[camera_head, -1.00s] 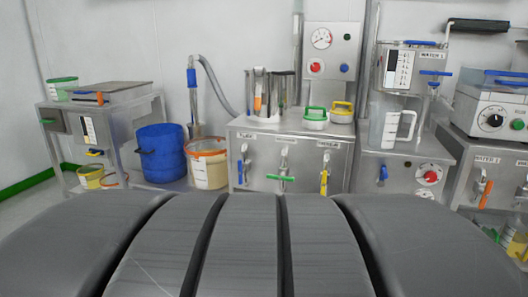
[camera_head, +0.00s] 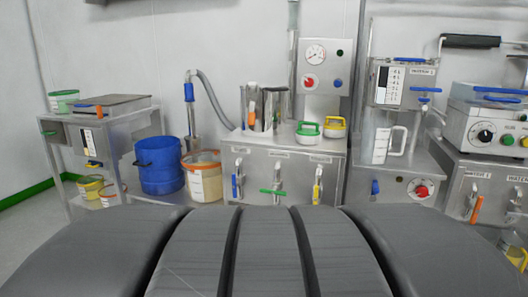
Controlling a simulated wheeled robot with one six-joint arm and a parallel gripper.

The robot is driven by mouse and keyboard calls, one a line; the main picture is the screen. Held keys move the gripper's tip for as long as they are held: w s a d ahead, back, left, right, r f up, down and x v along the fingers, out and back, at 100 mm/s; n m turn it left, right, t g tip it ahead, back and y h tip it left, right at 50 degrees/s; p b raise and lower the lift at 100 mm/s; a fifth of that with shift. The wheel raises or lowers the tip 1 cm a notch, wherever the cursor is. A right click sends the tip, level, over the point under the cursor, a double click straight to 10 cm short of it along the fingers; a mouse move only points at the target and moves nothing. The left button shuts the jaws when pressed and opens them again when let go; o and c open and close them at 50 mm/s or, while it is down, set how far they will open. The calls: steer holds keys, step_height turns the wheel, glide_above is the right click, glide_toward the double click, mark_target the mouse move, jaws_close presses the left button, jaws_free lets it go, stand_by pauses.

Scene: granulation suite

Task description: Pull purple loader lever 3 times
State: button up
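I see no lever that is clearly purple. The steel cabinet (camera_head: 300,192) in the middle carries a blue lever (camera_head: 236,187) at left, a green lever (camera_head: 273,192) in the centre and a yellow lever (camera_head: 317,193) at right. Their labels are too small to read surely. An orange lever (camera_head: 477,208) is on the cabinet at the far right. My gripper is not in view.
A blue tub (camera_head: 159,167) and a white bucket with an orange rim (camera_head: 203,180) stand left of the cabinet. A steel cart (camera_head: 130,128) is further left. A gauge panel (camera_head: 324,70) rises behind the cabinet. Open floor (camera_head: 45,235) shows at lower left.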

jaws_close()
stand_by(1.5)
